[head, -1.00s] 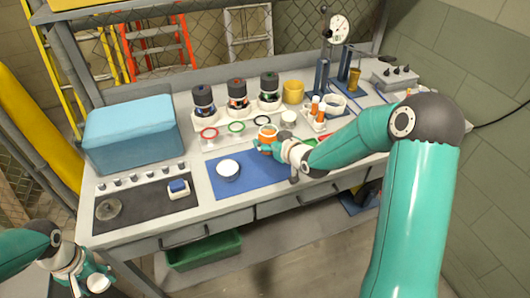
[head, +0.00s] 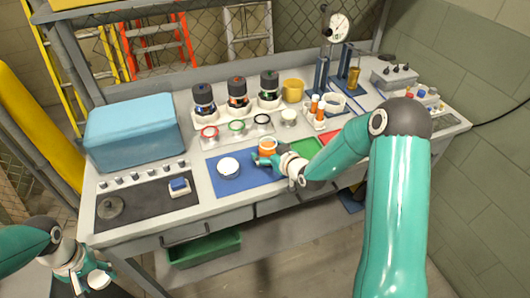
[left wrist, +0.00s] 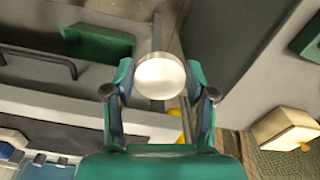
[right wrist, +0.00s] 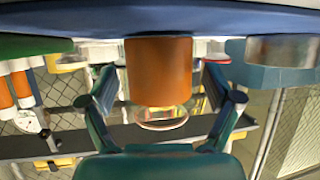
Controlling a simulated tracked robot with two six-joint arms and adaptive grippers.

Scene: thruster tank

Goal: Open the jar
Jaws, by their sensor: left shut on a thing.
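An orange jar (head: 267,149) with a pale ring rim stands at the right part of the blue mat (head: 245,184). In the right wrist view the orange jar (right wrist: 158,75) lies between the fingers with small gaps at both sides. My right gripper (head: 262,159) is open around it. My left gripper (head: 88,281) is low at the left, away from the bench. It is shut on a round white lid-like piece (left wrist: 160,76) with a metallic side. A shallow round dish with a white top (head: 228,166) sits on the mat left of the jar.
A blue box (head: 130,135) and a dark panel with a blue block (head: 178,185) fill the left bench. Thrusters (head: 237,92), coloured rings (head: 209,132) and a tube rack (head: 318,113) stand behind the mat. A green bin (head: 204,250) is below.

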